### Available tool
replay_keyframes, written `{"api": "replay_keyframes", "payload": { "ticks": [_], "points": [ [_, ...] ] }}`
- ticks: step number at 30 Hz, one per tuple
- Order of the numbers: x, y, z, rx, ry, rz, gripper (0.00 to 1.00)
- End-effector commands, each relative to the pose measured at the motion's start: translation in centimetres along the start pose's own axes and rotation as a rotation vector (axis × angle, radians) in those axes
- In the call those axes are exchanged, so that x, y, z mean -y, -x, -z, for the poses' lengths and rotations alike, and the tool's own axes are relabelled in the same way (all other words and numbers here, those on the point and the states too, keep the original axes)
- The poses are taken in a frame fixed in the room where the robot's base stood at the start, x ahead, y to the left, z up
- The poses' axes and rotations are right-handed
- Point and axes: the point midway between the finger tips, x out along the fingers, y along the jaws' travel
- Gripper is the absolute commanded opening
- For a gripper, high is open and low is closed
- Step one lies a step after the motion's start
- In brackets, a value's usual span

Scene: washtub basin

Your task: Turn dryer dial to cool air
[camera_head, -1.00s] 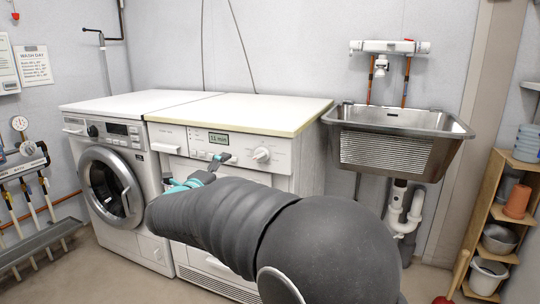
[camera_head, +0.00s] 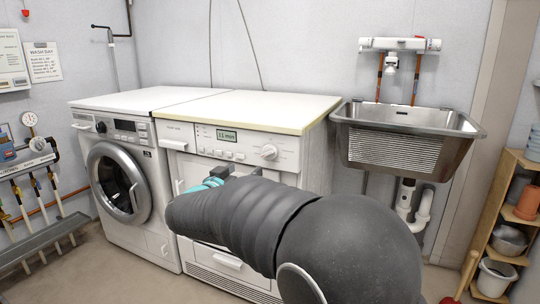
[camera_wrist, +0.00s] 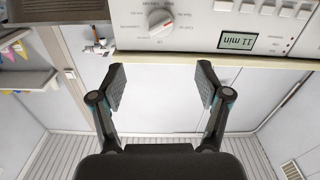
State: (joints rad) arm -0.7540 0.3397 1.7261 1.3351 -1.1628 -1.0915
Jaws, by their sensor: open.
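The dryer (camera_head: 228,150) is the white machine in the middle, under a pale worktop. Its round white dial (camera_head: 268,152) sits at the right of the control panel, and a small display (camera_head: 226,136) reads 11 min. In the wrist view the panel lies along the top edge, turned over, with the dial (camera_wrist: 160,23) ahead of the jaws and the display (camera_wrist: 237,40) to its right. My gripper (camera_wrist: 160,85) is open and empty, its fingertips apart and short of the dial. In the head view my arm hides most of the gripper (camera_head: 240,176), which is below the dial.
A washing machine (camera_head: 118,185) stands left of the dryer. A metal sink (camera_head: 402,120) hangs on the wall to the right, with white pipes below. A wooden shelf (camera_head: 497,205) is at the far right. Bare floor shows in front of the washer.

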Motion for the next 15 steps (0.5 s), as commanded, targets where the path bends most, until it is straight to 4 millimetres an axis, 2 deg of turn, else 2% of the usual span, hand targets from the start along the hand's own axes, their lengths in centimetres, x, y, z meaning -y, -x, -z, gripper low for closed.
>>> {"api": "replay_keyframes", "payload": {
  "ticks": [5, 15],
  "points": [
    [0.0, -1.1, -0.1, 0.0, 0.017, -0.001, 0.76],
    [-0.1, -7.1, -0.1, 0.0, 0.014, -0.003, 0.76]
  ]
}}
